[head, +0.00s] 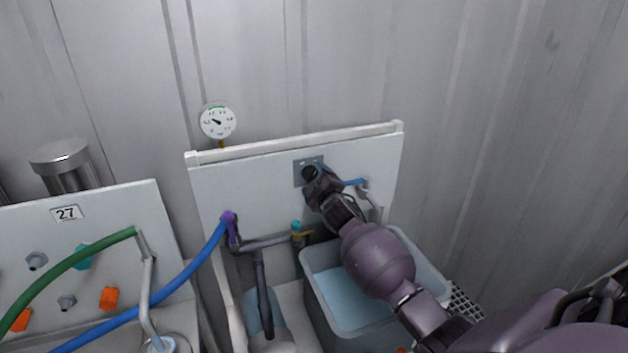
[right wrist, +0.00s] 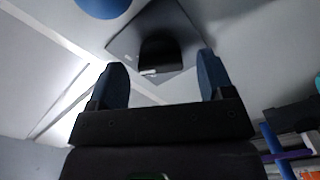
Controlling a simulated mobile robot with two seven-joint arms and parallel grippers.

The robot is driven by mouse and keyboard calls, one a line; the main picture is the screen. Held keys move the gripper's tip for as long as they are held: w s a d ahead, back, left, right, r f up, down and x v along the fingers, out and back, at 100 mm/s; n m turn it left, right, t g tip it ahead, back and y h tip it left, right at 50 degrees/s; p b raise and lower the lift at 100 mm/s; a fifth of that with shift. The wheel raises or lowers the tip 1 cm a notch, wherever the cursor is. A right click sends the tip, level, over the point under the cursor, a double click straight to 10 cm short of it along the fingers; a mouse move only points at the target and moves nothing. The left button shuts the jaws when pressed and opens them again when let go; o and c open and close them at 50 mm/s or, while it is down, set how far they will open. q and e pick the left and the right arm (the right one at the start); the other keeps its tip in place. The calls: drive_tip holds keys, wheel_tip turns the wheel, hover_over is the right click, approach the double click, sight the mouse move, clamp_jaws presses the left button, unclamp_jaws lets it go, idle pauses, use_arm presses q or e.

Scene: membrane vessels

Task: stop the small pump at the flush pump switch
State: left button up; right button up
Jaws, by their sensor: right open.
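The flush pump switch is a grey plate (head: 298,178) with a dark knob, on the white panel (head: 270,190). In the right wrist view the plate (right wrist: 125,42) is tilted and its black knob (right wrist: 160,52) sits between the two blue fingertips. My right gripper (head: 312,175) is at the switch and partly hides it in the head view. In the right wrist view the gripper (right wrist: 162,72) is open, one finger on each side of the knob. I cannot tell if the fingers touch it. My left gripper is not in view.
A grey tank (head: 316,285) with pale liquid stands below the panel. A blue hose (head: 195,270) with a purple end and a green hose (head: 75,262) lie to the left, by panel 27 (head: 66,213). A round gauge (head: 217,122) stands above the panel.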

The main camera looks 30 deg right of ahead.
drive_tip(key=shift+w+d, duration=0.15)
drive_tip(key=shift+w, duration=0.45)
drive_tip(key=shift+c, duration=0.3)
drive_tip(key=c, duration=0.9)
drive_tip(key=shift+o, duration=0.2)
drive_tip(key=shift+n, duration=0.3)
drive_tip(key=n+p, duration=0.1)
drive_tip(key=n, duration=0.4)
drive_tip(key=shift+r+n, duration=0.15)
drive_tip(key=shift+n, duration=0.15)
drive_tip(key=n, duration=0.3)
drive_tip(key=shift+n+p, duration=0.3)
drive_tip(key=shift+n, duration=1)
